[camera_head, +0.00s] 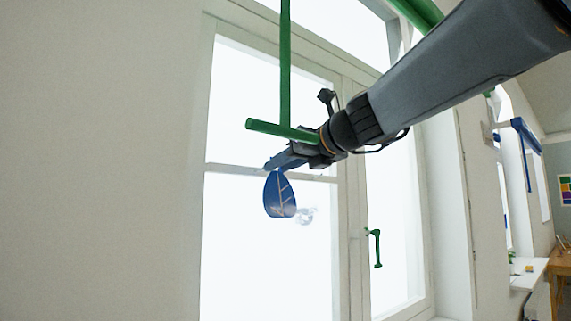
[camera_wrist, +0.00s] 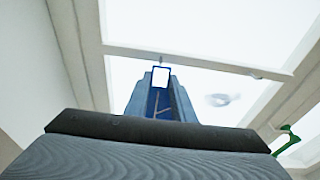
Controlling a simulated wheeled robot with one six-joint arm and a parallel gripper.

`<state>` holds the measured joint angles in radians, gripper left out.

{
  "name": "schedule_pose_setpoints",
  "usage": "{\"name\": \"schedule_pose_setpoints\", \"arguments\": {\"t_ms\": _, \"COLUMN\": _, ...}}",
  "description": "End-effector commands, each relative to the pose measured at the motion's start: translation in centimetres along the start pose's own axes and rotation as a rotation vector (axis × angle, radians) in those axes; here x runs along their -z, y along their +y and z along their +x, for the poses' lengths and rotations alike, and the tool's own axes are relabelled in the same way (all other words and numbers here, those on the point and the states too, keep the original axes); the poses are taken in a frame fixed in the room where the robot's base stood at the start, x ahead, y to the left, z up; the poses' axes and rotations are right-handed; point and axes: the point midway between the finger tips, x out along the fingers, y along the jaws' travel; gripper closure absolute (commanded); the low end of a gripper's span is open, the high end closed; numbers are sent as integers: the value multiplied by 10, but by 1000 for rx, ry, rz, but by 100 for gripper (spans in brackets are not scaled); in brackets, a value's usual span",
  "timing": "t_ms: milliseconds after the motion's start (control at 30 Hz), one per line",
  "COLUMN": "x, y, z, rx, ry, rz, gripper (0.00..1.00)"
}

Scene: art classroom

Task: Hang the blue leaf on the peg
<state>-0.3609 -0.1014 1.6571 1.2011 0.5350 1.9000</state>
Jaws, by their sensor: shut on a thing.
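The blue leaf (camera_head: 280,196), with pale vein lines, hangs from the tip of my gripper (camera_head: 272,166) in the head view. My gripper is shut on its upper end. In the wrist view the leaf (camera_wrist: 158,102) shows between the fingers (camera_wrist: 158,85), with a blue-framed rectangular opening at its top. A green horizontal bar (camera_head: 262,127) on a green vertical rod (camera_head: 285,70) is in the head view. The bar's left end sticks out free, and its right end passes close to my wrist. I cannot tell whether this bar is the peg, or how far it is in depth.
A white-framed window (camera_head: 210,110) stands behind the leaf, with a green handle (camera_head: 376,248) at its right. A clear, shiny object (camera_head: 306,215) shows beside the leaf. A blank wall (camera_head: 100,160) fills the left. A wooden table (camera_head: 552,272) is far right.

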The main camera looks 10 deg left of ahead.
Motion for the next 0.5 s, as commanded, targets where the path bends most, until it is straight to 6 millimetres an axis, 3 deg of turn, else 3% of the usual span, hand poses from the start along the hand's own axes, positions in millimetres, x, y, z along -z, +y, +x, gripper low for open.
{"name": "schedule_pose_setpoints", "arguments": {"t_ms": 500, "x": -3, "y": 1, "z": 29, "rx": -2, "ry": 0, "rz": 0, "gripper": 100}}
